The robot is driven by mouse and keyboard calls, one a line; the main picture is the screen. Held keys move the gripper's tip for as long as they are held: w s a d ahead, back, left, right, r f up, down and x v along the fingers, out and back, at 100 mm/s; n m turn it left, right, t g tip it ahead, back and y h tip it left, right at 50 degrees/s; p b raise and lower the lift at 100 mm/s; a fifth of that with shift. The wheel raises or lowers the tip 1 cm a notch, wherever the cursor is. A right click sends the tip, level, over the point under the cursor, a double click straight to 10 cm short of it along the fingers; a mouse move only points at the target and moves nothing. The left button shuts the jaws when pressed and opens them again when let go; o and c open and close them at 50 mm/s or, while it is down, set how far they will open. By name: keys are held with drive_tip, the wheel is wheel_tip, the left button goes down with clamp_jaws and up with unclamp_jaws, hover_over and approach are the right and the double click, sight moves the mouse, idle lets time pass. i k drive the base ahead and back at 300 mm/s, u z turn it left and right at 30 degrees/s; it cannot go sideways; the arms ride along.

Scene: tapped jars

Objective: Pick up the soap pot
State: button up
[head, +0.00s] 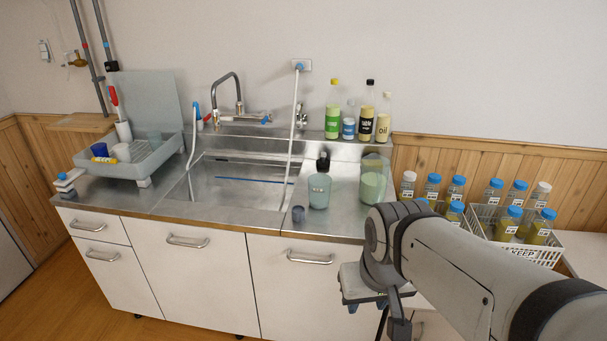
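A teal bottle with a black pump top (320,188) stands upright on the steel counter, right of the sink; it looks like the soap pot. My gripper (366,304) hangs in front of the counter's front edge, below and right of the pump bottle. Its two fingertips show apart, with nothing seen between them. It is well clear of both vessels.
The sink (235,185) lies left, with a hanging white hose (294,130). Several bottles line the back ledge. A white crate (555,247) of blue-capped jars stands right. A dish rack (155,165) stands far left.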

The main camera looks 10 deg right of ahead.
sight(320, 185)
drive_tip(key=k, duration=1.2)
drive_tip(key=u, duration=0.5)
drive_tip(key=i, duration=1.7)
drive_tip(key=z, duration=0.45)
drive_tip(key=i, duration=0.65)
drive_tip(key=z, duration=0.05)
